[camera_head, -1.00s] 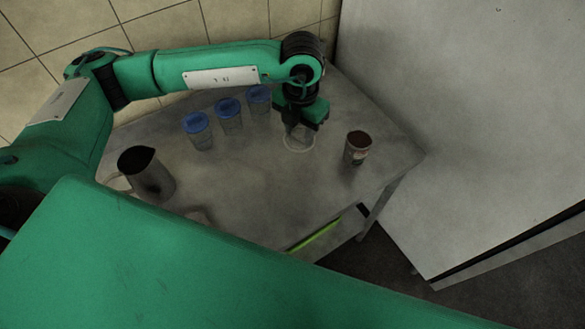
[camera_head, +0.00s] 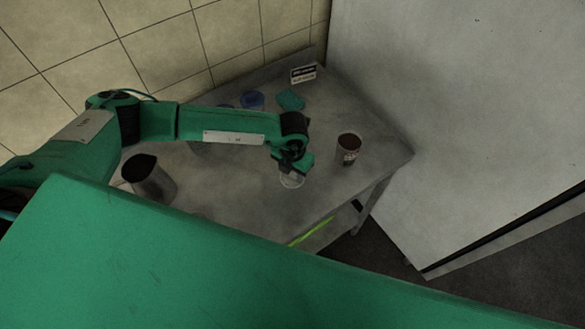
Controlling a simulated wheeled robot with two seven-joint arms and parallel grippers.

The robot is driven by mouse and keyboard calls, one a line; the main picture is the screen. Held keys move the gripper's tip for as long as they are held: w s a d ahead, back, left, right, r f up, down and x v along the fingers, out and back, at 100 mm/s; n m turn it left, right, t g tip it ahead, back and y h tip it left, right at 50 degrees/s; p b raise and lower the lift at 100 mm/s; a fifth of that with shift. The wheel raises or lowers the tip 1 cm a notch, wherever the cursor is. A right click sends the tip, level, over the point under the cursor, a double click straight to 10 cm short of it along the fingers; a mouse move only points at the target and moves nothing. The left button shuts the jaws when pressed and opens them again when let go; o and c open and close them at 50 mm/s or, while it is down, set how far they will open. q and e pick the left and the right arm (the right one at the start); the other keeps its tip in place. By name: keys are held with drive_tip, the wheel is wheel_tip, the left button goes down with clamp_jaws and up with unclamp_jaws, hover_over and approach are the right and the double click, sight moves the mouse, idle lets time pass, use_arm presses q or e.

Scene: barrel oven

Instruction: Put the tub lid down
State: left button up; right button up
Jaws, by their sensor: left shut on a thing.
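My left gripper (camera_head: 290,166) points down over the front middle of the grey table. It is shut on a clear, round, pale-rimmed thing (camera_head: 291,181), which I take to be the tub lid. Its upper part is hidden by the fingers. I cannot tell whether it touches the table top. Tubs with blue lids (camera_head: 252,101) stand behind my left forearm, mostly hidden by it. My right gripper is not in view.
A brown-topped can (camera_head: 348,150) stands right of the gripper on the table (camera_head: 253,200). A dark metal jug (camera_head: 149,178) stands at the left. A teal item (camera_head: 290,99) and a small sign (camera_head: 303,74) are at the back. A tall pale cabinet (camera_head: 460,120) is at the right.

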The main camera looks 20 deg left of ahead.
sight(293, 174)
use_arm(q)
drive_tip(key=shift+f+b, duration=0.25)
drive_tip(key=shift+b, duration=0.05)
drive_tip(key=o, duration=0.9)
drive_tip(key=shift+r, duration=0.1)
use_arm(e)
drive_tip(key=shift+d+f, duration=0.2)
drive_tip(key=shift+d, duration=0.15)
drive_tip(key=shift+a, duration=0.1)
use_arm(q)
drive_tip(key=shift+r+p, duration=0.25)
drive_tip(key=shift+p, duration=0.1)
drive_tip(key=shift+r+b, duration=0.3)
wheel_tip(293, 174, up, 11)
drive_tip(key=b, duration=0.3)
drive_tip(key=shift+r, duration=0.15)
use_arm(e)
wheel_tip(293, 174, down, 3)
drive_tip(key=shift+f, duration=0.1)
